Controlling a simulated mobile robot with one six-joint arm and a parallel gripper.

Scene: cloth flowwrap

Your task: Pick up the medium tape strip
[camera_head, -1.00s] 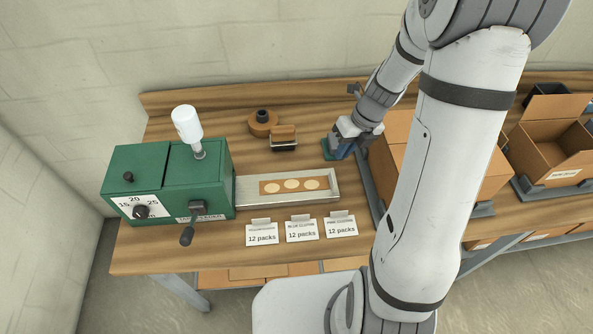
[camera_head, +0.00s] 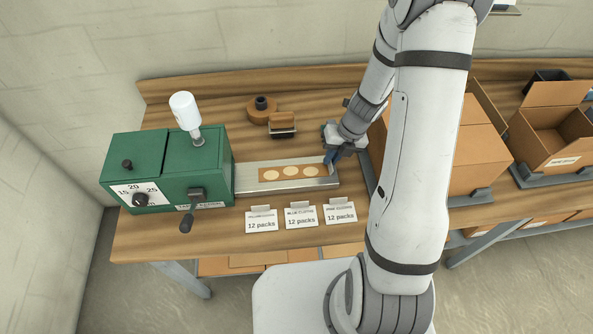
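My gripper (camera_head: 331,161) points down at the right end of a shallow metal tray (camera_head: 245,186). A tan strip (camera_head: 276,175) with three pale round discs lies in the tray, just left of the fingertips. A brown tape roll (camera_head: 263,113) and a small dispenser (camera_head: 283,131) with a tan top stand behind the tray. I cannot make out a piece that is clearly the medium tape strip.
A green machine (camera_head: 185,160) with a white bottle (camera_head: 184,112) and a front lever (camera_head: 187,222) stands left of the tray. Three cards reading 12 packs (camera_head: 301,222) stand in front. Cardboard boxes (camera_head: 484,150) are right of my arm. Table behind the tray is partly clear.

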